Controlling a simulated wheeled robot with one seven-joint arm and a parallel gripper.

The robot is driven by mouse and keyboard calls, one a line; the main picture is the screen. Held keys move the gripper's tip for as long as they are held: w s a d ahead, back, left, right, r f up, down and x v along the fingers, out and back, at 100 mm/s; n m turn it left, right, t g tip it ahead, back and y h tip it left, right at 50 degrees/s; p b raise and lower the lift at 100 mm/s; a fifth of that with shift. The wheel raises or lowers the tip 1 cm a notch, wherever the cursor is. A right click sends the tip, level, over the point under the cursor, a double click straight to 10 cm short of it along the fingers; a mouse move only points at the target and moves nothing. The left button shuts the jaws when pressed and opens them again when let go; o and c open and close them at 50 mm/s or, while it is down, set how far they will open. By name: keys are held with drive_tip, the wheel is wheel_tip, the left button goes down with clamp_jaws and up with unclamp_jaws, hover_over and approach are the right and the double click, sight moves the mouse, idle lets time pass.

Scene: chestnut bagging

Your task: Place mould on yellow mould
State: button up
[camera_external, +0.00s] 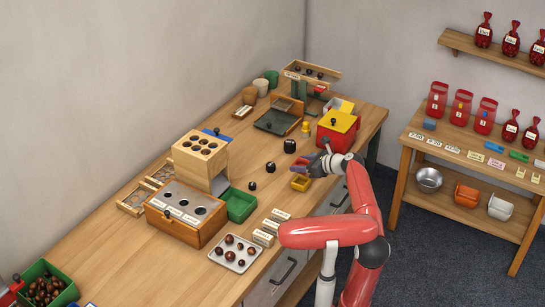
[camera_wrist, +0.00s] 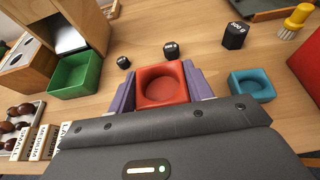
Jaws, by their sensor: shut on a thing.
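My gripper (camera_wrist: 160,88) is shut on a red square mould (camera_wrist: 181,95) with a round hollow, held between its two purple fingers. In the external view my gripper (camera_external: 311,168) is over the front part of the bench. The yellow mould (camera_external: 300,184) lies on the bench right below the fingers; whether the red mould touches it I cannot tell. In the wrist view the yellow mould is hidden behind the red one. A blue mould (camera_wrist: 252,84) stands apart on the bench, to the right of my gripper.
Black weights (camera_external: 290,146) stand behind and left of my gripper. A green tray (camera_external: 240,204), a wooden box with holes (camera_external: 186,218) and label blocks (camera_external: 272,227) are to the left. A red box with yellow lid (camera_external: 338,127) and a yellow-handled brush (camera_wrist: 297,18) are beyond.

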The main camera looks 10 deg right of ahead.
sight(301, 180)
drive_tip(key=shift+f+b, duration=0.75)
drive_tip(key=shift+f, duration=1.75)
drive_tip(key=shift+f, duration=0.2)
drive_tip(key=o, duration=1)
drive_tip(key=shift+r, duration=0.1)
drive_tip(key=shift+r, duration=0.15)
drive_tip(key=shift+s+d+r, duration=0.15)
drive_tip(key=shift+s+d, duration=0.05)
drive_tip(key=shift+d, duration=0.05)
drive_tip(key=p+v, duration=0.2)
drive_tip(key=v, duration=0.9)
drive_tip(key=shift+s+d, duration=0.1)
drive_tip(key=shift+s, duration=0.05)
